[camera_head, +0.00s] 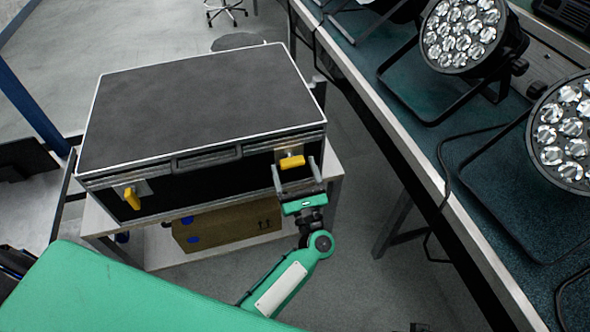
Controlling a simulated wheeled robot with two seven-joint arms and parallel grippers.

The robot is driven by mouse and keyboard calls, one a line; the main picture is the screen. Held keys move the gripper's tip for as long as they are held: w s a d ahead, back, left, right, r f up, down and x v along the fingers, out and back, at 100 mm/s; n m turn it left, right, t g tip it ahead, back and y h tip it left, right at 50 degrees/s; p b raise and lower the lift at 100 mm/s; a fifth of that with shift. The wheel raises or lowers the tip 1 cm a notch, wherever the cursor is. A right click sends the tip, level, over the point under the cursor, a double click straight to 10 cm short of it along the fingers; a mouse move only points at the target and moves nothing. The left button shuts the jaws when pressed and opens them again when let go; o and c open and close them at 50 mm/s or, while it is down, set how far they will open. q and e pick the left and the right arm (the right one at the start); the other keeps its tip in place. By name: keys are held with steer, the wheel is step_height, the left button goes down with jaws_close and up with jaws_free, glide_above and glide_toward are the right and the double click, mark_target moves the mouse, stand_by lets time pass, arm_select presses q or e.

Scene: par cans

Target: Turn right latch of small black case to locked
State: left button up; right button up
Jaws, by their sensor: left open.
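The small black case (200,105) stands closed on a light trolley, with pale metal edges and its latch side toward me. The right latch (292,162) has a yellow handle that lies roughly level on a metal plate. The left latch (132,198) has a yellow handle that hangs down. My left gripper (295,167) is open in front of the right latch, one finger on each side of the yellow handle. I cannot tell whether the fingers touch it. My right gripper is out of view.
A cardboard box (230,222) sits under the case on the trolley (160,255). A long table (450,195) with par cans (462,35) runs along the right. Grey floor (360,290) is open between trolley and table. A stool (238,41) stands behind the case.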

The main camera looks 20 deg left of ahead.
arm_select(q)
steer(key=shift+c, duration=0.2)
steer(key=c, duration=1)
steer(key=shift+o, duration=0.2)
